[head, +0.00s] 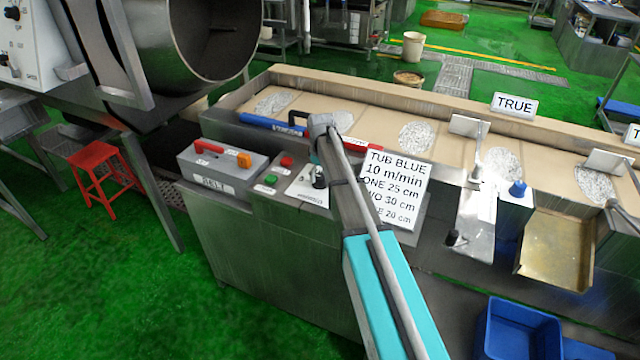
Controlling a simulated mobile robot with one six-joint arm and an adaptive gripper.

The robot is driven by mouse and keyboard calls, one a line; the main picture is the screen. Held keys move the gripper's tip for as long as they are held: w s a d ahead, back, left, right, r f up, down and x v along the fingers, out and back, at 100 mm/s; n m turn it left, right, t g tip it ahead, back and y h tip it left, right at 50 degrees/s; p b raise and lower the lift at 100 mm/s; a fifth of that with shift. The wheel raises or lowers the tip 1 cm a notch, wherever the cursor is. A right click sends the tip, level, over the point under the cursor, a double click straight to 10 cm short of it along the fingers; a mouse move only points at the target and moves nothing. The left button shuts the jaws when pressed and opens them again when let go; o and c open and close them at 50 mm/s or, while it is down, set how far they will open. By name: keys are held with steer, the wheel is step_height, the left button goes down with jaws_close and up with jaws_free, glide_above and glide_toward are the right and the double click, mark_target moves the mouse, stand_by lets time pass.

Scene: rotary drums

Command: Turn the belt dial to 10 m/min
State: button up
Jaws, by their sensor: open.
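The belt dial (319,183) is a small dark knob on a pale scale plate (306,196) on top of the steel cabinet. Its pointer and scale marks are too small to read, and my arm partly covers it. My arm reaches up from the bottom of the head view, and its wrist is above and beside the dial. My gripper (316,164) is open and hangs over the dial area. Its fingers are mostly hidden, so I cannot tell whether they touch the knob. A white card (393,186) reads "TUB BLUE", "10 m/min" and lengths in cm.
Left of the dial are a red button (287,161), a green button (271,180) and a grey box (190,163) with a red handle and orange block. The conveyor belt (375,122) with whitish patches runs behind. A blue tub (520,328) stands at lower right.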

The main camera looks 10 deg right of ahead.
steer(key=shift+f+b, duration=0.65)
steer(key=shift+f, duration=0.3)
steer(key=c, duration=1.1)
